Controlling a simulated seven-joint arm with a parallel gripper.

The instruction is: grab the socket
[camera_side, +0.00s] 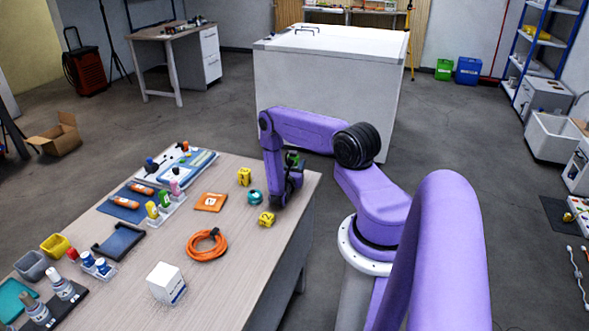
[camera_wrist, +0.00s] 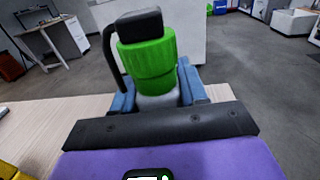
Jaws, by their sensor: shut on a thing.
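A green ribbed piece (camera_wrist: 147,60) with a black cap and a black cable fills the middle of the wrist view; I take it to be the socket. A pale grey lower part shows beneath the green. My gripper (camera_wrist: 157,90) has blue fingers on either side of it and is shut on it. In the side view my gripper (camera_side: 291,166) is at the table's far right corner, with a little of the green piece (camera_side: 292,157) showing. Whether it touches the table is hidden by the arm.
On the table (camera_side: 232,262), yellow blocks (camera_side: 266,218) and a teal round part (camera_side: 255,197) lie just left of my gripper. An orange packet (camera_side: 211,201), a coiled orange cable (camera_side: 206,246) and a white box (camera_side: 166,284) lie farther left. A large white cabinet (camera_side: 325,85) stands behind.

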